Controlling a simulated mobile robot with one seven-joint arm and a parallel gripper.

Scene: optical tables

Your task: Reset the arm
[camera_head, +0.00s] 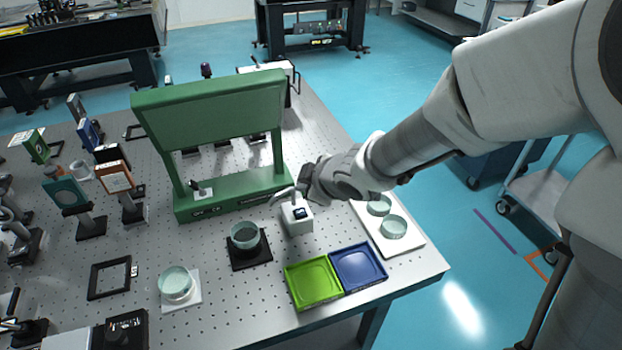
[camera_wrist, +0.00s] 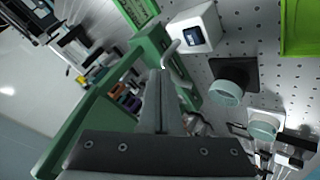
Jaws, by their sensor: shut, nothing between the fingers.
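My arm reaches in from the right in the head view, over the optical table (camera_head: 330,145). My gripper (camera_head: 278,197) is beside the top of a small white box with a dark display (camera_head: 298,216). In the wrist view my gripper's fingers (camera_wrist: 160,75) are pressed together with nothing between them. The white box (camera_wrist: 196,30) with a bent pale handle lies just beyond the fingertips there. I cannot tell whether the fingertips touch it. The green frame (camera_head: 215,110) stands just left of and behind my gripper.
A green tray (camera_head: 313,283) and a blue tray (camera_head: 358,267) lie near the front edge. Glass dishes stand on a black pad (camera_head: 250,258), a white pad (camera_head: 195,300) and a white plate (camera_head: 410,240). Optical mounts crowd the left side.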

